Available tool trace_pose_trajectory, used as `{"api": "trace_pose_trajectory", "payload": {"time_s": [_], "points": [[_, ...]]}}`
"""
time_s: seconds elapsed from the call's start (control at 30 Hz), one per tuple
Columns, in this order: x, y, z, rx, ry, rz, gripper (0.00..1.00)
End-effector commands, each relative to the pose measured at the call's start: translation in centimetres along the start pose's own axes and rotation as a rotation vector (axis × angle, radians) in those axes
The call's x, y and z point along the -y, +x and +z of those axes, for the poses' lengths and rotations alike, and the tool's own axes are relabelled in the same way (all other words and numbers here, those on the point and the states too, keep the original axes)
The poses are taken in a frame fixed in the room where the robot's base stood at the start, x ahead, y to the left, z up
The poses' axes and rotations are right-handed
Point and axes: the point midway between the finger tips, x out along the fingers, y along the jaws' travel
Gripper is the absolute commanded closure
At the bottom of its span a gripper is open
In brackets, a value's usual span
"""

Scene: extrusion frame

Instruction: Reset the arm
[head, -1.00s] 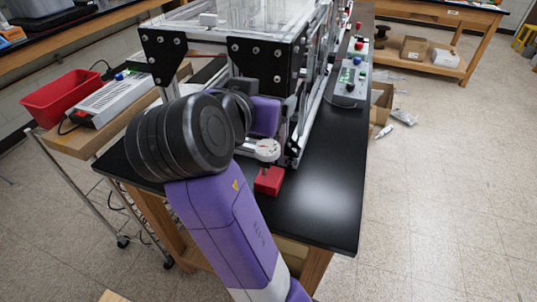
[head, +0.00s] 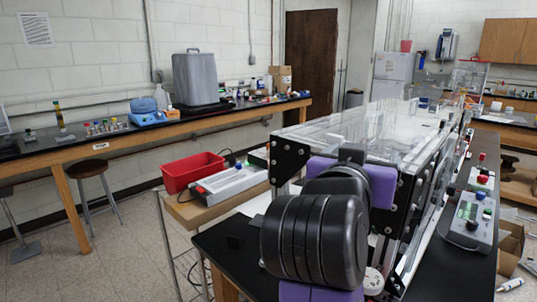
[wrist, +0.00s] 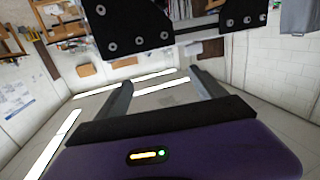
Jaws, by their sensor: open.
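My arm (head: 315,235), purple and black, stands in front of the aluminium extrusion frame (head: 405,205) in the head view and covers part of it. My gripper itself is hidden there behind the arm. In the wrist view my gripper (wrist: 163,88) shows two dark fingers spread apart with nothing between them. Black bolted corner plates (wrist: 125,28) of the frame are close beyond the fingers at the top of that view.
The frame stands on a black-topped bench (head: 440,270). A control box (head: 470,222) is right of it. A red bin (head: 192,171) and a grey device (head: 228,187) sit on a cart at left. A white dial (head: 373,281) shows beside my arm.

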Motion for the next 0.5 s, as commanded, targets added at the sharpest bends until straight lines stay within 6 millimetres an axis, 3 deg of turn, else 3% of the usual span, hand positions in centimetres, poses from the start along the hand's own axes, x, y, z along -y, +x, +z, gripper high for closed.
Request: {"api": "trace_pose_trajectory", "payload": {"time_s": [0.23, 0.5], "points": [[3.3, -1.1, 3.6, -0.195, -0.118, -0.223, 0.2], [3.8, -4.5, 10.7, -0.306, -0.177, -0.422, 0.2]]}}
